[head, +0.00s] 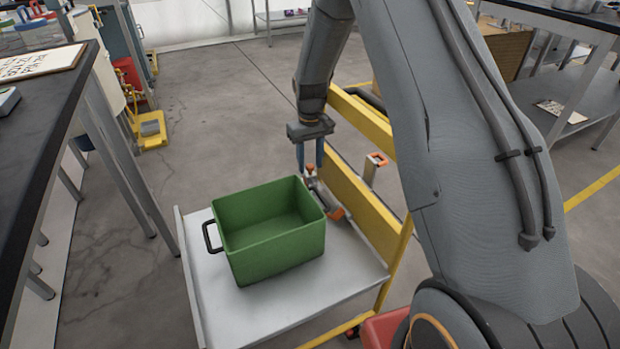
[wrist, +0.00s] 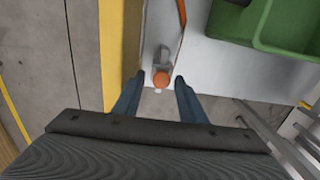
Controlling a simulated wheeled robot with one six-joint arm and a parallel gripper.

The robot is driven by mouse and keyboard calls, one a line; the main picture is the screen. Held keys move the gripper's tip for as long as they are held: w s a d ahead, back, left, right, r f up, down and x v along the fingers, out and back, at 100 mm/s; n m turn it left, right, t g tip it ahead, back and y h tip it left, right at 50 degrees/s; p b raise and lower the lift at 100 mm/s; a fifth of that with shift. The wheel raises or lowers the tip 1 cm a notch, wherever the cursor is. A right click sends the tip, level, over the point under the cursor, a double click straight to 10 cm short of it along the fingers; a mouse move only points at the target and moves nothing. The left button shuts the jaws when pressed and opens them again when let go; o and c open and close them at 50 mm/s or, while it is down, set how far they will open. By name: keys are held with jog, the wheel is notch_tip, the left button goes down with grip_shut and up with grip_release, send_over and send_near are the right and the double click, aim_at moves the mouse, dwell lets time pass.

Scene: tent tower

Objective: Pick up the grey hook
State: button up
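A small grey hook-like piece with an orange knob (wrist: 162,62) lies on the light cart top in the wrist view. I take it to be the grey hook; its full shape is unclear. In the head view, its orange knob (head: 310,169) shows behind the green crate, and the crate hides part of the piece. My gripper (head: 310,164) points down over it. In the wrist view, my gripper (wrist: 159,79) is open, with the knob between and just ahead of its blue fingertips. No touch shows.
The green crate (head: 277,256) with a black handle stands on the cart top (head: 207,292) beside the hook. A yellow cart side panel (head: 352,196) runs along the other side. Another orange-and-grey piece (head: 335,213) lies near the crate's right corner. A dark workbench (head: 45,130) stands left.

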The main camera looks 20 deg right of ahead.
aim_at(310, 165)
notch_tip(310, 165, down, 4)
jog(key=shift+s+a+b, duration=0.1)
jog(key=shift+b, duration=0.3)
jog(key=shift+c, duration=0.3)
jog(key=c, duration=0.8)
jog(key=shift+c, duration=0.2)
jog(key=shift+r, duration=0.15)
